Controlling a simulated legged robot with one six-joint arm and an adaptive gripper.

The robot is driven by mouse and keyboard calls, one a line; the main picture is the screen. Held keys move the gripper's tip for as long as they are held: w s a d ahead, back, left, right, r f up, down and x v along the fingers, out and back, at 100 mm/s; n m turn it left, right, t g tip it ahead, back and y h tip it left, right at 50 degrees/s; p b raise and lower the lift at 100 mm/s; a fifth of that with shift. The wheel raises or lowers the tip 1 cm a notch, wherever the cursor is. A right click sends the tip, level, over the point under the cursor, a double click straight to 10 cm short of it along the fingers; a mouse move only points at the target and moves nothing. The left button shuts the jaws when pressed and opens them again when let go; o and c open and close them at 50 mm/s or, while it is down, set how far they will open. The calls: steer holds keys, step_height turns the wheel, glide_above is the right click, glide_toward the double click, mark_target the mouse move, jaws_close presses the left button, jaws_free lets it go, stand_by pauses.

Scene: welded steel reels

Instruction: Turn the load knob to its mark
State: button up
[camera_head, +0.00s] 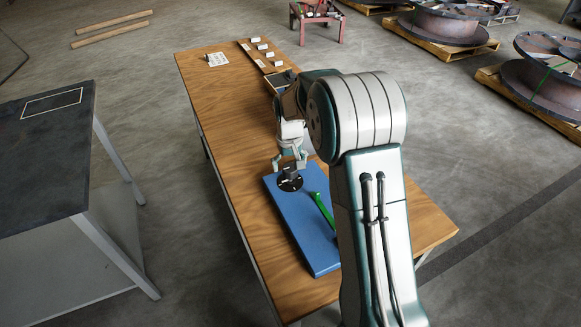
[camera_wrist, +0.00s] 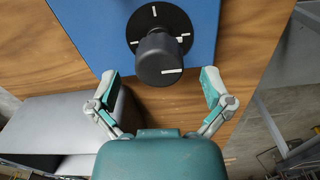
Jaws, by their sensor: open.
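The load knob (camera_wrist: 158,58) is a black cylinder with a white line near its lower right edge in the wrist view. It stands on a round black dial plate (camera_wrist: 176,22) with white marks at the top and sides. In the head view the knob (camera_head: 288,171) and dial sit near the far end of a blue panel (camera_head: 305,235). My gripper (camera_wrist: 160,88) is open, its fingers apart to the lower left and lower right of the knob, with nothing between the pads. In the head view my gripper (camera_head: 290,161) is just above and beside the knob.
A green lever (camera_head: 323,211) lies on the blue panel close to the dial. The panel rests on a long wooden table (camera_head: 225,110). Small white blocks and a strip (camera_head: 258,55) are at its far end. A dark-topped table (camera_head: 45,125) stands left; steel reels (camera_head: 550,80) stand right.

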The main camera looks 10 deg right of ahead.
mark_target(290, 167)
steer(key=shift+r, duration=2.8)
steer(key=s+r+t, duration=0.3)
steer(key=s+r, duration=1)
steer(key=s+r+m+t, duration=0.1)
steer(key=s+t, duration=0.1)
steer(key=s, duration=1.6)
steer(key=shift+r+t, duration=0.3)
steer(key=shift+r, duration=0.05)
steer(key=shift+s, duration=0.1)
